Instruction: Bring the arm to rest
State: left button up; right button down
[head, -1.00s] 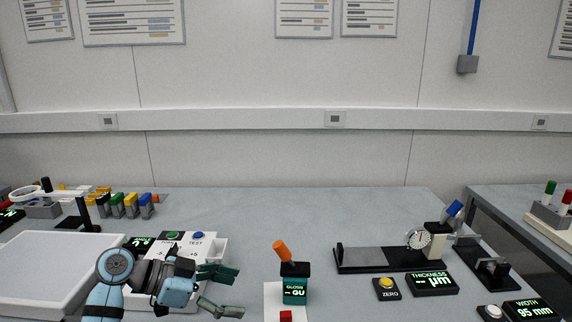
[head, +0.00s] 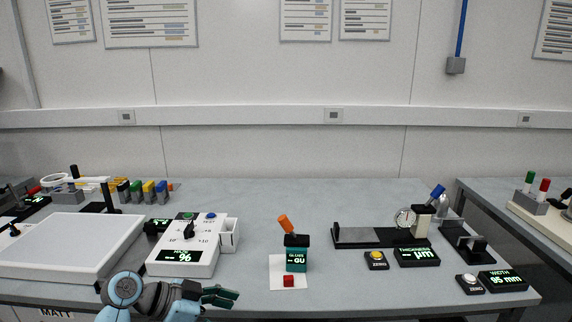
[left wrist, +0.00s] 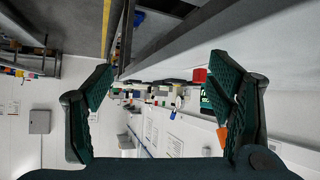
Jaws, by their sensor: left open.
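My left gripper (head: 222,299) is at the front edge of the table in the head view, at the lower left, pointing right. Its lower finger is cut off or hidden near the bottom of that view. In the left wrist view its two dark green fingers (left wrist: 165,105) stand wide apart with nothing held between them. The wrist view is turned on its side and looks along the table edge and wall. My right arm and gripper are not in view.
Behind my left arm stand a white panel (head: 70,246) and a white tester box (head: 185,265). A teal gloss meter (head: 296,260) with an orange handle stands on a white sheet with a red block (head: 288,281). A thickness gauge (head: 370,238) is farther right. The table's back middle is clear.

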pick_arm(q)
jog(key=s+a+f+n+y, duration=0.2)
jog(key=s+f+n+y, duration=0.1)
jog(key=s+f, duration=0.45)
jog(key=s+a+f+n+y, duration=0.3)
jog(key=s+f, duration=0.3)
jog(key=f, duration=0.3)
jog(key=s+a+f+n+y, duration=0.1)
jog(key=s+a+n+y, duration=0.25)
jog(key=s, duration=0.55)
jog(key=s+a+f+n+y, duration=0.1)
jog(key=s+a+n+y, duration=0.15)
jog(key=s+a, duration=0.45)
notch_tip(320, 180, down, 17)
jog(key=s+g+p, duration=0.1)
jog(key=s+p, duration=0.2)
jog(key=s+f+g+p, duration=0.1)
jog(key=s+f+p, duration=0.1)
jog(key=s+f, duration=0.8)
jog(key=s, duration=0.3)
jog(key=shift+s+n+g+h, duration=0.3)
jog(key=shift+h, duration=0.1)
